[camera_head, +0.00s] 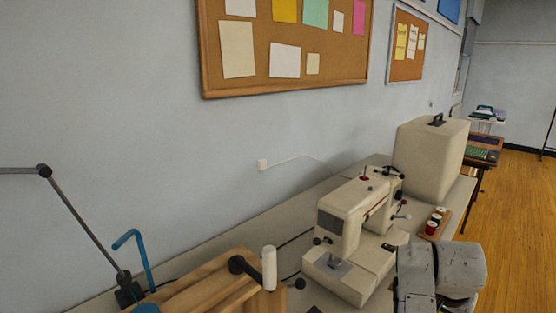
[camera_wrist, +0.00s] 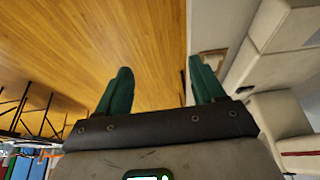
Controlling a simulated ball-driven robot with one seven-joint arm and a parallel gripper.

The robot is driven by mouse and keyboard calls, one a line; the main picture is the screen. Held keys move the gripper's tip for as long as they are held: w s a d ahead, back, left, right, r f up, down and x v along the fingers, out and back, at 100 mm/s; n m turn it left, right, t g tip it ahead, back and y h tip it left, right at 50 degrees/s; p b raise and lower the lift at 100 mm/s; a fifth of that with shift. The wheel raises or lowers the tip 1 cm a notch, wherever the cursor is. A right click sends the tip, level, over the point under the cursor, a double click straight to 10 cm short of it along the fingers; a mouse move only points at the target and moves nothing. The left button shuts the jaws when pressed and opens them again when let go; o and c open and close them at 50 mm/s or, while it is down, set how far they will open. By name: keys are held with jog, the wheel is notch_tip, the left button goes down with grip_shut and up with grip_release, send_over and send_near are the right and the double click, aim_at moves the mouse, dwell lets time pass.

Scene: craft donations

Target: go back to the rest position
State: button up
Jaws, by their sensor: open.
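My gripper (camera_wrist: 157,82) shows in the wrist view with its two green fingers apart and nothing between them. Below and beyond the fingers are the wooden floor (camera_wrist: 130,30) and the edge of a pale table. In the head view, grey parts of my arm show at the lower right, in front of the table's edge. My gripper's fingers cannot be made out in that view.
A cream sewing machine (camera_head: 350,235) stands on the long table (camera_head: 300,215) against the wall. A cream case (camera_head: 425,158) and a wooden tray with thread spools (camera_head: 432,228) stand behind it. A wooden piece (camera_head: 215,290) is at the lower left. Open floor (camera_head: 520,220) lies right.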

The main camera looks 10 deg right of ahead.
jog(key=s+a+f+n, duration=0.2)
jog(key=s+f+n, duration=0.1)
jog(key=s+f, duration=0.3)
jog(key=s+a+f+n, duration=0.2)
jog(key=s+f, duration=0.3)
jog(key=s, duration=0.4)
jog(key=s+a+f+n+y, duration=0.1)
jog(key=s+a, duration=0.3)
jog(key=s, duration=0.4)
jog(key=s+a+f+n+g+y, duration=0.1)
jog(key=s+a+f+n+y, duration=0.1)
jog(key=s+a, duration=0.3)
jog(key=s+f+n, duration=0.1)
jog(key=s, duration=0.2)
jog(key=shift+f+n+g, duration=0.3)
jog(key=shift+f+n, duration=0.05)
jog(key=shift+n, duration=0.05)
jog(key=shift+s+a, duration=0.1)
